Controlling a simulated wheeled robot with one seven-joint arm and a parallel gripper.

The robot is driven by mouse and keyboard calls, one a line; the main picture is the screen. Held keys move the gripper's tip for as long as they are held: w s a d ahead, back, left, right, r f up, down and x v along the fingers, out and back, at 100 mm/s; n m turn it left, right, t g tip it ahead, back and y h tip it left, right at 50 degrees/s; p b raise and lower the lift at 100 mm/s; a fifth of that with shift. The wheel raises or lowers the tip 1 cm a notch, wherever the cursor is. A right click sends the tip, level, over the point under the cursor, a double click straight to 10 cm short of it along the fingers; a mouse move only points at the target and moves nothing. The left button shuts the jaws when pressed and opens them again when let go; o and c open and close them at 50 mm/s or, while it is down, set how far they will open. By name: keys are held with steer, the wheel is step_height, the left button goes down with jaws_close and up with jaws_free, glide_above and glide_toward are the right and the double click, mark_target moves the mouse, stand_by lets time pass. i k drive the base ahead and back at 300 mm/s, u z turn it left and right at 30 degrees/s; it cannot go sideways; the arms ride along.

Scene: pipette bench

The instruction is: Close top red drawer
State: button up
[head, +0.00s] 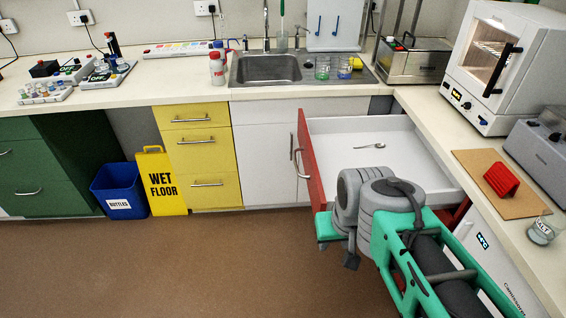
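The top red drawer (309,172) is pulled out of the right-hand counter, with its red front facing left and a metal bar handle (299,163) on it. Its white inside (350,135) is exposed, and a small metal spoon (370,146) lies in it. My arm reaches in from the lower right, and its grey wrist covers the near corner of the drawer. My gripper (351,261) is mostly hidden by the wrist; only a small dark part shows below. Whether its fingers are open or shut is not visible, nor whether it touches the drawer.
White cabinet doors (262,160) and a yellow drawer unit (197,155) stand left of the drawer. A yellow wet-floor sign (160,183) and a blue bin (118,190) stand on the floor. The brown floor (200,265) left of my arm is clear.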

mark_target(327, 144)
steer(key=i, duration=0.45)
steer(key=k, duration=0.5)
steer(key=u, duration=0.3)
steer(key=i, duration=0.45)
steer(key=u, duration=1.75)
